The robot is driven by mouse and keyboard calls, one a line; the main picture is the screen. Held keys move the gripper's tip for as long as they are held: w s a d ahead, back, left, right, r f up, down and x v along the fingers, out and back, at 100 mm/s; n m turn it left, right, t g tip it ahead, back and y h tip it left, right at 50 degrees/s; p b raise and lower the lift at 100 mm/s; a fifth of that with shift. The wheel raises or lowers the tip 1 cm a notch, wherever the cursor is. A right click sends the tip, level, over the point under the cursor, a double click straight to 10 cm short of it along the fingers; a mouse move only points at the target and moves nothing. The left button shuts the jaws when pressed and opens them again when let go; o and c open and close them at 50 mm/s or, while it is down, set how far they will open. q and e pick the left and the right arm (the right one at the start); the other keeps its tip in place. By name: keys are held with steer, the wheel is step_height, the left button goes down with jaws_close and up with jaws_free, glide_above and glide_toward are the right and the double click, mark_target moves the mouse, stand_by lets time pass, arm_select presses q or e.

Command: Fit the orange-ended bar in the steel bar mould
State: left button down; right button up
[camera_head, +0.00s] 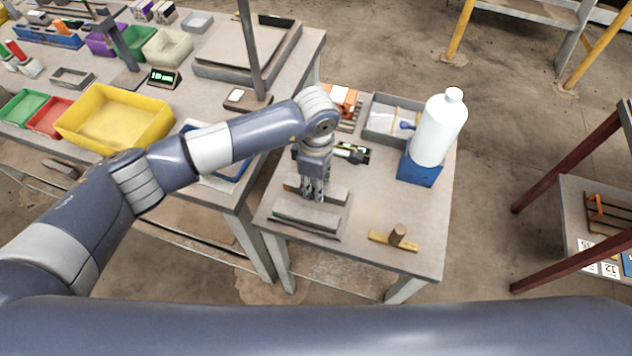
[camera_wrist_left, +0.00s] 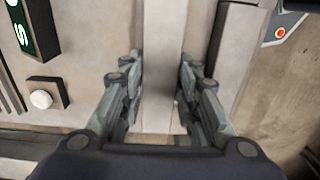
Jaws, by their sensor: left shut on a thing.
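My left gripper (camera_head: 313,194) points down over the right-hand table. It is shut on a pale grey bar, with a bit of orange at its left end in the head view (camera_head: 290,187). In the left wrist view the bar (camera_wrist_left: 164,60) runs lengthwise between the fingertips (camera_wrist_left: 160,95); its orange end does not show there. The steel bar mould (camera_head: 305,214) is a grey block on a flat plate, right in front of the gripper. A steel wall of it (camera_wrist_left: 238,50) shows beside the bar in the wrist view. I cannot tell whether the bar touches the mould. My right gripper is out of view.
A white bottle (camera_head: 438,130) stands on a blue block (camera_head: 421,172) at the right. A grey bin (camera_head: 381,135) and a dark display unit (camera_head: 351,153) lie behind the gripper. The table (camera_head: 365,205) is clear between.

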arm_select(q)
steer(key=shift+f, duration=0.1)
steer(key=c, duration=1.1)
jaws_free()
step_height(320, 180, up, 12)
steer(key=shift+r, duration=0.1)
